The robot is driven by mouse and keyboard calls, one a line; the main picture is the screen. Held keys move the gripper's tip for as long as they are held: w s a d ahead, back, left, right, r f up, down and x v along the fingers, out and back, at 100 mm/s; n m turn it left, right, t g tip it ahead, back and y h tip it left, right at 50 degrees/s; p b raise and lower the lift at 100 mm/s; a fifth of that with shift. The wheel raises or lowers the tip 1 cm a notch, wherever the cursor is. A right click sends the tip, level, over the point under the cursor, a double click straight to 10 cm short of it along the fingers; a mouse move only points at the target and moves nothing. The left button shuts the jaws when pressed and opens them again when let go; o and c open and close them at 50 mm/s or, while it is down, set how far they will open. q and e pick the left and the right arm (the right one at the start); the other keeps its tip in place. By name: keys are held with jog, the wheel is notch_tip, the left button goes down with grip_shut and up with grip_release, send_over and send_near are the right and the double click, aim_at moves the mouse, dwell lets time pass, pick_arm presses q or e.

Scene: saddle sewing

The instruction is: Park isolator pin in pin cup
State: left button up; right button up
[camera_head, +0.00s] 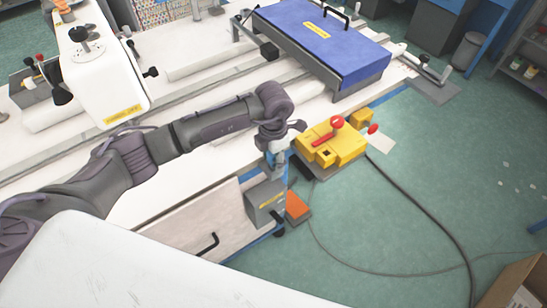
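My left gripper (277,147) points down at the front right corner of the long white table, just left of the yellow box. Its fingers are small and partly hidden, so I cannot tell whether they are open or hold anything. The yellow isolator box (335,146) has a red-knobbed handle (336,123) on top and a second red-tipped part (373,128) at its right side. I cannot tell for sure which red part is the isolator pin. A grey box with a yellow label (264,200), possibly the pin cup, hangs below the gripper. My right gripper is not in view.
A blue-topped case (322,42) and a white sewing machine head (104,75) stand on the white table (180,180). An orange pedal (297,206) is by the grey box. A black cable (422,205) crosses the open green floor. A white surface (130,270) fills the lower left.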

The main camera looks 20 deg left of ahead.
pick_arm(q)
notch_tip(320, 180, up, 12)
dwell(0.7)
